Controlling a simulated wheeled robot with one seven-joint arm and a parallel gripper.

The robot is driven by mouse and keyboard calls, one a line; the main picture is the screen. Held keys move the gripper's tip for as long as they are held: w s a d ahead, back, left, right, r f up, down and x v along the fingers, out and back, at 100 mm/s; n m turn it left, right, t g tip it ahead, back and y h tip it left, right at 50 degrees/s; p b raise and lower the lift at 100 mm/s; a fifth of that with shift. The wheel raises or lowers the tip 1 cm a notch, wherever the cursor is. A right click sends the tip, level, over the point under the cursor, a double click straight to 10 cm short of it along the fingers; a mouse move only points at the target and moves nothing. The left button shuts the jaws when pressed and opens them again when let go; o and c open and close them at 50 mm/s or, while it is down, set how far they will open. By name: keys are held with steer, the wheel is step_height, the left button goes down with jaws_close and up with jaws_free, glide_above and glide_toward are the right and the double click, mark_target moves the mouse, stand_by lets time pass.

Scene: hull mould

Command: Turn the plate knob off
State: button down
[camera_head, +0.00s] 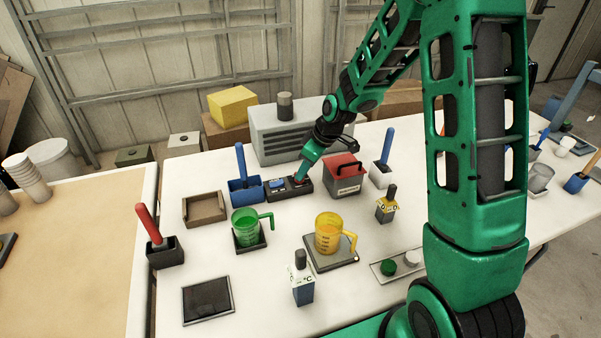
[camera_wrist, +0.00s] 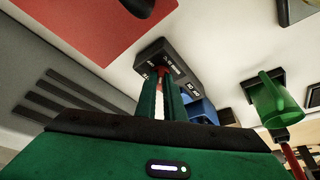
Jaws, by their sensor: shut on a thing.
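A black control box (camera_head: 286,194) with a blue patch on top stands at the back middle of the white table, in front of the grey vented box. My gripper (camera_head: 302,175) reaches down to its right end, where a small red part shows. In the wrist view my green fingers (camera_wrist: 161,88) point at the black box (camera_wrist: 182,64) and close around a red knob-like part (camera_wrist: 171,71) on its labelled face. The fingers hide most of this part, so its turned position cannot be read. A yellow jug (camera_head: 328,238) stands on a grey plate (camera_head: 320,264) nearer the front.
A red-topped box (camera_head: 345,180) stands close to the right of my gripper. A blue holder (camera_head: 246,190) is just left of the control box. The grey vented box (camera_head: 270,135) is behind. A green jug (camera_head: 245,230) stands in front, left.

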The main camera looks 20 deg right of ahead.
steer(key=n, duration=0.1)
steer(key=n+g, duration=0.1)
steer(key=n, duration=0.1)
steer(key=shift+w+d+n+y, duration=0.3)
steer(key=n, duration=0.2)
steer(key=n+g, duration=0.2)
steer(key=n, duration=0.1)
steer(key=shift+w+d+n+y, duration=0.1)
steer(key=shift+w+n+y, duration=0.2)
steer(key=shift+w, duration=0.05)
steer(key=shift+r, duration=0.1)
steer(key=c, duration=1.9)
jaws_free()
steer(key=shift+o, duration=0.2)
steer(key=v, duration=1)
steer(key=shift+w+r, duration=0.2)
steer(key=shift+r, duration=0.05)
steer(key=shift+d, duration=0.2)
